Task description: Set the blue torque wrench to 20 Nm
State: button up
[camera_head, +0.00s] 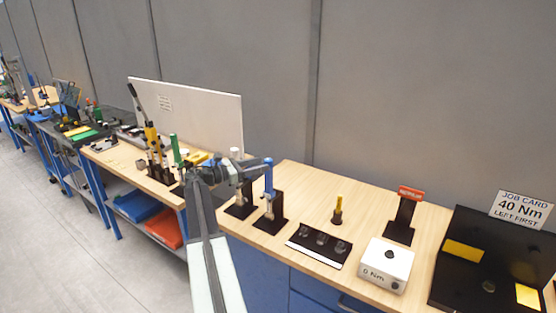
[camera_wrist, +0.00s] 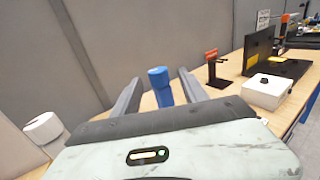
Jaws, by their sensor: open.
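The blue torque wrench (camera_head: 268,178) stands upright in a black stand (camera_head: 270,223) on the wooden bench. In the wrist view its blue handle (camera_wrist: 160,86) rises between the two open fingers of my gripper (camera_wrist: 160,90), with space on each side. A white-handled wrench (camera_head: 236,165) stands in a similar black stand just left; a white cylinder also shows at left in the wrist view (camera_wrist: 43,127). No scale on the blue wrench is readable.
A white box reading 0 Nm (camera_head: 386,265) stands right on the bench, before a red-topped black stand (camera_head: 408,205). A black socket tray (camera_head: 319,245) and a small yellow-topped piece (camera_head: 337,210) lie between. A job card (camera_head: 520,208) reads 40 Nm, left first.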

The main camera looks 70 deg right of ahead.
jog(key=x, duration=0.7)
jog(key=shift+s+d, duration=0.2)
jog(key=shift+d, duration=0.05)
jog(key=shift+f, duration=0.1)
